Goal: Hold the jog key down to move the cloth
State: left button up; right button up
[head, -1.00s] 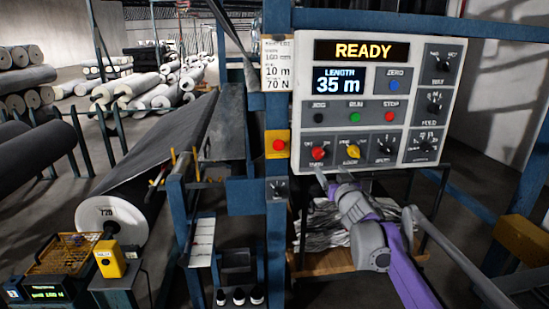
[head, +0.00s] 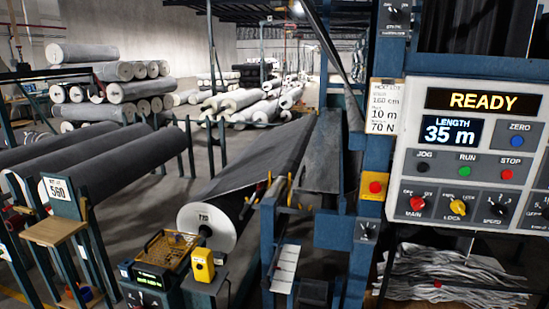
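The control panel (head: 465,185) stands at the right in the head view. Its display (head: 483,102) reads READY, and the length display (head: 451,132) reads 35 m. The black jog key (head: 423,168) sits at the left of the row with the green run key (head: 464,171) and the red stop key (head: 507,174). Neither of my grippers is in view.
A red button on a yellow box (head: 375,187) is on the blue post. A yellow box (head: 202,265) and a small green-lit display unit (head: 155,280) stand in front of the roll. Dark rolls (head: 95,170) on racks fill the left. Crumpled cloth (head: 450,275) lies below the panel.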

aim_at(421, 167)
jog(key=z, duration=1.3)
